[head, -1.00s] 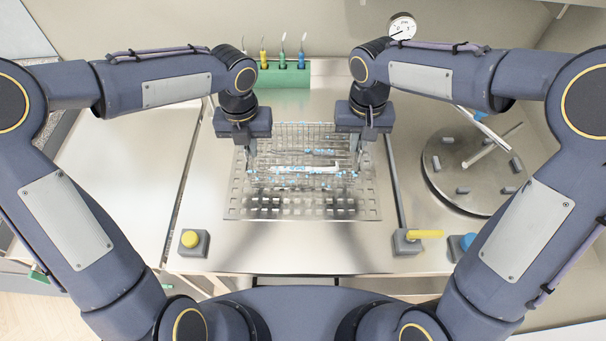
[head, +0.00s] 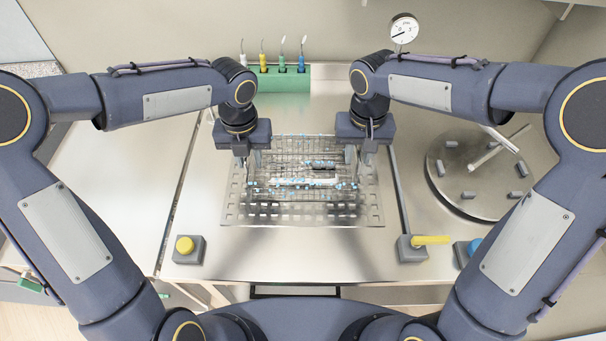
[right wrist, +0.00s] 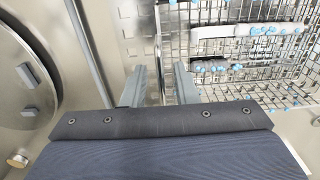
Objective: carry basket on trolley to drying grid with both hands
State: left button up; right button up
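My right gripper (head: 356,160) is at the right side. In the right wrist view, the right gripper (right wrist: 159,82) has its fingers apart, with the basket's edge passing between them; the basket's wire mesh (right wrist: 210,45) fills the upper right. The trolley cannot be made out.
A green rack (head: 286,80) with several slim tools stands behind. To the right are a round metal lid (head: 455,185), a yellow-handled block (head: 412,247) and a gauge (head: 404,28). A yellow button box (head: 188,250) is at front left. The left worktop (head: 115,185) is clear.

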pick_arm(q)
notch_tip(320, 180, up, 11)
jog(key=shift+d+f, duration=0.1)
pick_arm(e)
jog(key=shift+a, duration=0.1)
pick_arm(q)
jog(key=shift+r, duration=0.6)
pick_arm(e)
jog(key=shift+r, duration=0.15)
notch_tip(320, 180, up, 12)
dwell(0.4)
